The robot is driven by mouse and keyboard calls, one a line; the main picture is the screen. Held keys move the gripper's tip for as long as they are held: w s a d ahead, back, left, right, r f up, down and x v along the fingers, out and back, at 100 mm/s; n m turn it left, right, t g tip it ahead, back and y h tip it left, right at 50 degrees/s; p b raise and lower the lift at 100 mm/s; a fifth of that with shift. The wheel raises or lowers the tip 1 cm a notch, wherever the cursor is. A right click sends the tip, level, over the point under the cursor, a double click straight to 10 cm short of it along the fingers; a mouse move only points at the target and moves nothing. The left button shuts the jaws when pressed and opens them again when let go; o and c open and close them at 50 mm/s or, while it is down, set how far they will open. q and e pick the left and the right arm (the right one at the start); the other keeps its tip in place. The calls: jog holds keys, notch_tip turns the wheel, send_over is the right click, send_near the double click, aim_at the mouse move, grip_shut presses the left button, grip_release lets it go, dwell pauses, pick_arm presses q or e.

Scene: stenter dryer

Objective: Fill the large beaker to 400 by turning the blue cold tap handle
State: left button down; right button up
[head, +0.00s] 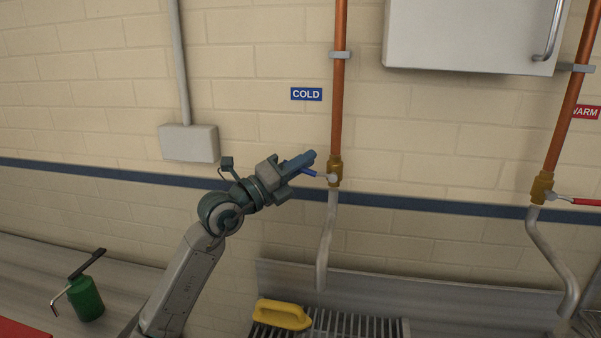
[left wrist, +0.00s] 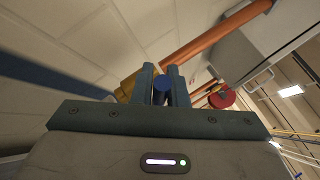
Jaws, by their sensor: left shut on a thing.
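The blue cold tap handle (head: 316,174) sticks out to the left from the brass valve (head: 335,170) on the copper pipe, below the COLD sign (head: 306,94). My left gripper (head: 306,162) is at this handle and shut on it. In the left wrist view, the end of the blue handle (left wrist: 162,88) sits between the two fingers (left wrist: 162,78). The grey spout (head: 326,240) runs down from the valve. No water stream shows at its lower end. The large beaker is not in view. My right gripper is not in view.
A yellow-handled thing (head: 282,314) lies on the slatted rack (head: 355,323) near the spout. The warm tap's red handle (head: 588,201) is at right. A wall cabinet (head: 470,35) hangs above. A green dispenser bottle (head: 86,298) stands at lower left. A grey box (head: 188,143) is on the wall.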

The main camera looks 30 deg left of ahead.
pick_arm(q)
jog(key=n, duration=0.1)
jog(key=f+n+t+p, duration=0.1)
jog(key=n+t, duration=0.1)
jog(key=shift+a+f+y, duration=0.25)
jog(key=shift+f+y, duration=0.05)
jog(key=shift+s+f+n+t+y+p, duration=0.1)
jog(key=shift+f+n+t+y+p, duration=0.3)
jog(key=shift+n, duration=0.3)
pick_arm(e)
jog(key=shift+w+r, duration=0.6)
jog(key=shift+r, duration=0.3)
pick_arm(q)
jog(key=c, duration=1.4)
grip_release()
jog(key=shift+r, duration=0.1)
jog(key=shift+c, duration=0.2)
